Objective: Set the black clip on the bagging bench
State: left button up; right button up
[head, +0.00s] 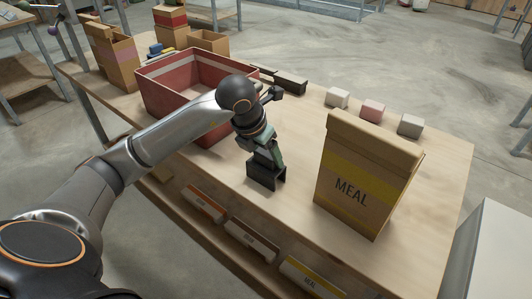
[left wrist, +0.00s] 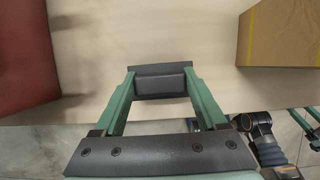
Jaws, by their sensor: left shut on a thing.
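The black clip (head: 262,176) is between the fingers of my left gripper (head: 266,158), which points down and is shut on it. The clip is low over the front part of the wooden bench (head: 305,108), left of the MEAL bag (head: 358,180). I cannot tell whether it touches the bench top. In the left wrist view the clip (left wrist: 160,82) spans the two green fingers (left wrist: 160,92). My right gripper (left wrist: 306,122) shows partly at the right edge of that view, its tips cut off.
A red crate (head: 160,97) stands just behind and left of my left gripper. Three small blocks (head: 373,111) line the bench's far edge. Cardboard boxes (head: 113,50) stand at the far left end. Labelled bins (head: 252,240) sit under the front edge. The bench top between crate and bag is mostly clear.

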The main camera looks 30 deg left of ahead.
pick_arm(q)
jog(key=shift+f, duration=0.2)
jog(key=o, duration=1.3)
jog(key=shift+r, duration=0.1)
jog(key=shift+c, duration=0.2)
jog(key=shift+r, duration=0.3)
jog(key=p+v, duration=0.1)
jog(key=v, duration=1)
jog(key=shift+s+r, duration=0.15)
jog(key=shift+r, duration=0.2)
